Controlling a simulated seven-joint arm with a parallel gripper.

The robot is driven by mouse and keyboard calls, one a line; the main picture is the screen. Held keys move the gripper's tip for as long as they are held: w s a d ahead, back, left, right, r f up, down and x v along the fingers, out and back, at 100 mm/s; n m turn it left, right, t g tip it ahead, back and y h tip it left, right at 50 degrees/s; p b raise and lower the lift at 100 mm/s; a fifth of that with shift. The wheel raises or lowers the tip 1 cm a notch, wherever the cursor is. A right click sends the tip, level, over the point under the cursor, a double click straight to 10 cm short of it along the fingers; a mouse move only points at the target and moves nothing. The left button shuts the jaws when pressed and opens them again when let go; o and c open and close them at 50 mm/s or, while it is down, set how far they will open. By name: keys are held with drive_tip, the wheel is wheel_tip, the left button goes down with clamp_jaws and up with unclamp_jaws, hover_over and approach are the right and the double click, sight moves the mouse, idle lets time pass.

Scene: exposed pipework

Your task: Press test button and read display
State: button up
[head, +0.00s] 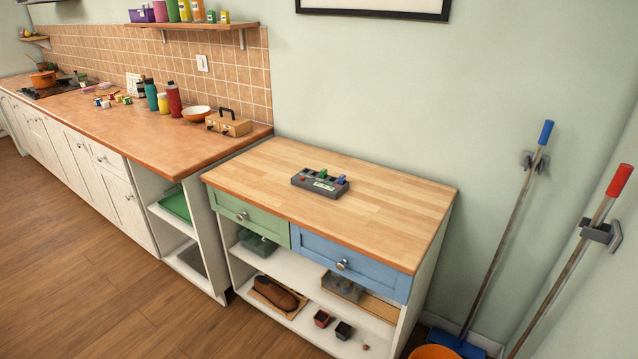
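A small dark grey device (320,183) lies on the wooden top of a low cabinet (385,205). It has a green part near its middle and a blue part at its right end. Small red marks show on it, and a pale patch on its near side may be a display. It is too small to tell which part is the test button or to read anything. My gripper is not in view.
The wooden top around the device is clear. Below are a green drawer (250,221), a blue drawer (352,266) and open shelves with objects. A long counter (130,128) with bottles adjoins at left. A blue-handled broom (505,220) and a red-handled tool (575,260) stand at right.

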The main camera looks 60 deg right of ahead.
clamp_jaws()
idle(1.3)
